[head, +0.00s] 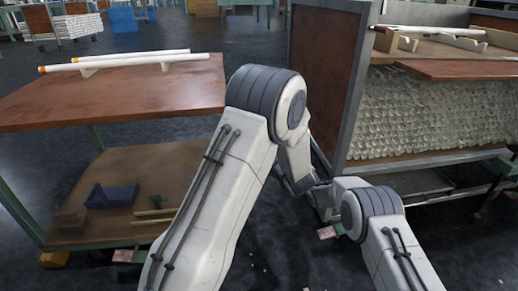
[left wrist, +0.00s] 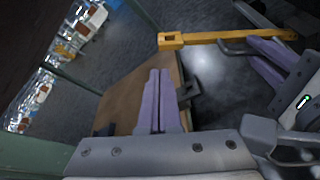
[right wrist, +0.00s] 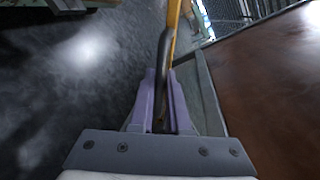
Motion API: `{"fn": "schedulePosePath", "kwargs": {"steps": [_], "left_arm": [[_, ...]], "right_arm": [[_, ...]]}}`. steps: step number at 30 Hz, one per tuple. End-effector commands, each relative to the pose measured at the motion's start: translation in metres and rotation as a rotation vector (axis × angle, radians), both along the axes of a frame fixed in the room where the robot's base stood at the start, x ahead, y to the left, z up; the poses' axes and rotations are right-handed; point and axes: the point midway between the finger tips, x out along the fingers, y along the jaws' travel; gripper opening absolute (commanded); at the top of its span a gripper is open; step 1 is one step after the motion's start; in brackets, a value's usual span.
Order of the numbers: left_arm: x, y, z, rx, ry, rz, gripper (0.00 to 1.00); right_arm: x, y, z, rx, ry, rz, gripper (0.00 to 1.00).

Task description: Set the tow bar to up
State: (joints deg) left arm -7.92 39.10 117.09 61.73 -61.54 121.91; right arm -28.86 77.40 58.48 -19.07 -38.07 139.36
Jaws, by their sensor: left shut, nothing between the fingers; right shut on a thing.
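The tow bar (left wrist: 225,37) is a yellow bar with a square eye at one end, seen lengthwise across the top of the left wrist view. It also shows in the right wrist view (right wrist: 173,22). A dark handle (right wrist: 162,55) lies along it. My right gripper (right wrist: 163,75) is shut on this dark handle; its purple fingers also show in the left wrist view (left wrist: 262,55). My left gripper (left wrist: 157,72) is shut and empty, apart from the bar. In the head view my arms hide both grippers and the tow bar.
A cart with a brown top (head: 120,105) stands at the left, with white tubes (head: 115,60) on it and a blue block (head: 112,195) on its lower shelf. A cart loaded with glass tubing (head: 440,115) stands at the right. Dark floor (head: 250,40) lies between them.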

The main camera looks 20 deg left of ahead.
Motion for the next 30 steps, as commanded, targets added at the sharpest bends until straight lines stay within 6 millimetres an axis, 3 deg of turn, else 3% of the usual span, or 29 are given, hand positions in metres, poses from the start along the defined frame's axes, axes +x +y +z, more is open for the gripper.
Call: {"fn": "schedulePosePath", "kwargs": {"steps": [15,30], "left_arm": [[0.055,0.058,-0.023,0.001,0.004,0.0,0.0],[0.062,0.062,-0.024,0.001,0.004,-0.003,0.0]], "right_arm": [[0.003,-0.002,0.004,0.006,-0.005,-0.005,0.0],[0.002,-0.002,0.004,0.006,-0.004,-0.004,0.0]]}}
